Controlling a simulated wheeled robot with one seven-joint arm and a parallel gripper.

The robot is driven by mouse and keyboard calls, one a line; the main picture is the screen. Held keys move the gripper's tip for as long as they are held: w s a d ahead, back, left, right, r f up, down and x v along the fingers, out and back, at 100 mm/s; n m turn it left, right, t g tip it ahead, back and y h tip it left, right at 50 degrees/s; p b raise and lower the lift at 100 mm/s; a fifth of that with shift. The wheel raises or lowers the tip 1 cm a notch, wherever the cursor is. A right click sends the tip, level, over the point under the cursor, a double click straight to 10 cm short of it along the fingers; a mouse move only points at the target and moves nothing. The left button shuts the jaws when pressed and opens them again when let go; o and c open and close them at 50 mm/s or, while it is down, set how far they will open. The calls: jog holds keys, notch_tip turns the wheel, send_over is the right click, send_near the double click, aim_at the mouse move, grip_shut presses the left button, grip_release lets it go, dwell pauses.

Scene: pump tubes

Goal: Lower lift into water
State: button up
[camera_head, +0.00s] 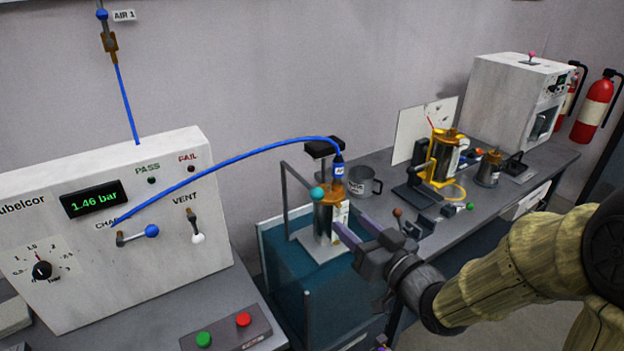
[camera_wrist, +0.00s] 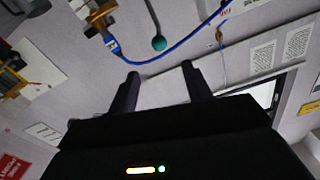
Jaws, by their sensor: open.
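The lift is a grey frame (camera_head: 287,202) with a teal ball knob (camera_head: 318,193) and a pale platform (camera_head: 318,250) at the upper part of the tank. A metal cylinder with a brass top (camera_head: 328,220) stands upright on the platform, with a blue hose (camera_head: 262,150) plugged into its top. The tank (camera_head: 283,290) holds dark teal water; the platform looks above it. My gripper (camera_head: 349,221) is open and empty, right of and below the knob. In the wrist view the knob (camera_wrist: 158,43) lies beyond the open fingertips (camera_wrist: 160,70), apparently not touched.
The white panel (camera_head: 110,230) at left reads 1.46 bar. A red and a green button (camera_head: 204,339) are at front. A mug (camera_head: 364,186), a yellow-framed pump (camera_head: 446,160) and small fixtures crowd the right bench. The blue hose arches over the tank.

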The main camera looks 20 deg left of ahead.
aim_at(312, 187)
jog(key=shift+w+a+r+p, duration=0.15)
jog(key=shift+a+p, duration=0.25)
jog(key=shift+p, duration=1.7)
jog(key=x, duration=0.5)
jog(key=p+x, duration=0.1)
jog(key=x, duration=0.3)
jog(key=p+x, duration=0.1)
jog(key=x, duration=0.4)
jog(key=shift+w+a+f, duration=0.1)
jog(key=shift+w+f, duration=0.25)
jog(key=shift+f, duration=0.05)
grip_shut()
